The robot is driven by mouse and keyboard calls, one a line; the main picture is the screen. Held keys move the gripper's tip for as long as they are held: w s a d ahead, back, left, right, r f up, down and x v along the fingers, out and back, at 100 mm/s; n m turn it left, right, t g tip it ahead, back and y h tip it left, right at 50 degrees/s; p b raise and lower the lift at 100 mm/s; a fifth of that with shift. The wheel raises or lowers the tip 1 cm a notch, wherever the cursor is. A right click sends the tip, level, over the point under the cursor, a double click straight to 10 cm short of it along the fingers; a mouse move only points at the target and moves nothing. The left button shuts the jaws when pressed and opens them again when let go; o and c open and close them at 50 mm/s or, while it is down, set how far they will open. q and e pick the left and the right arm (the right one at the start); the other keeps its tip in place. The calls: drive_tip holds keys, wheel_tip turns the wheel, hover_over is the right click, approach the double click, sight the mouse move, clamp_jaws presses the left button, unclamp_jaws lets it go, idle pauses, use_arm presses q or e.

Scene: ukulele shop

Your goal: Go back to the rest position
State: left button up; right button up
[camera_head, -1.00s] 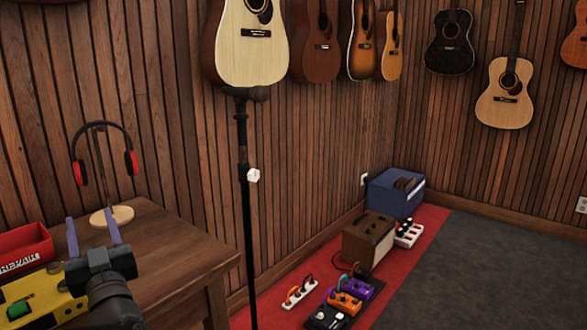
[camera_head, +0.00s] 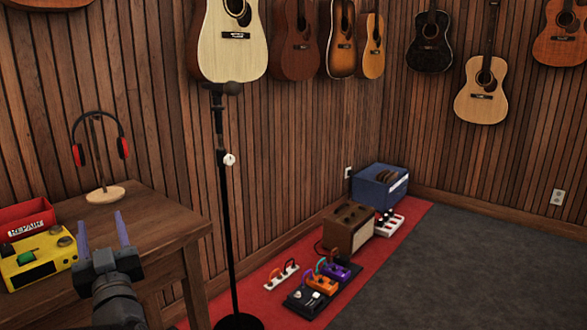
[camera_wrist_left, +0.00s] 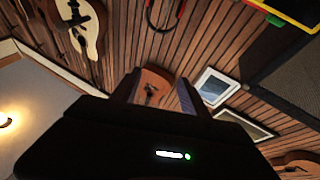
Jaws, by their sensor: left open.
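My left gripper (camera_head: 103,234) is at the lower left of the head view, in front of the wooden table. Its two purple-grey fingers point up and stand apart, with nothing between them. In the left wrist view the fingers (camera_wrist_left: 158,90) are also apart, with the wall and a guitar seen beyond the gap. My right gripper is not in view.
The wooden table (camera_head: 150,222) holds a yellow box (camera_head: 38,262), a red repair bin (camera_head: 25,220) and a stand with red headphones (camera_head: 100,155). A microphone stand (camera_head: 225,200) rises beside it. Pedals and amplifiers (camera_head: 349,229) sit on a red carpet (camera_head: 262,306). Grey floor (camera_head: 430,270) is clear.

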use_arm(q)
drive_tip(key=w+d+f+m+h, duration=0.1)
drive_tip(key=w+d+f+h, duration=0.15)
drive_tip(key=f, duration=0.35)
drive_tip(key=w+d+f+m+g+h, duration=0.1)
drive_tip(key=d+f+h, duration=0.3)
drive_tip(key=f, duration=0.1)
drive_tip(key=w+d+f+m+h, duration=0.1)
drive_tip(key=w+d+f+h, duration=0.1)
drive_tip(key=d+f+h, duration=0.3)
drive_tip(key=s+d+f+m+g+h, duration=0.1)
drive_tip(key=s+d+f+g, duration=0.2)
drive_tip(key=f, duration=0.6)
drive_tip(key=s+d+f+m+g+h, duration=0.1)
drive_tip(key=d+f+g, duration=0.1)
drive_tip(key=d+f, duration=0.5)
drive_tip(key=s+d+f+g+h, duration=0.1)
drive_tip(key=s+d+f+g, duration=0.3)
drive_tip(key=s+f, duration=0.55)
drive_tip(key=s+d+f+m+g+h, duration=0.1)
drive_tip(key=s+d+f+g+h, duration=0.15)
drive_tip(key=s+d+f, duration=0.5)
drive_tip(key=s+d+f+g+h, duration=0.1)
drive_tip(key=s+f+g, duration=0.4)
drive_tip(key=s+f, duration=0.6)
wheel_tip(320, 180, up, 22)
drive_tip(key=p, duration=2.1)
drive_tip(key=shift+d+t, duration=0.1)
drive_tip(key=shift+t, duration=0.15)
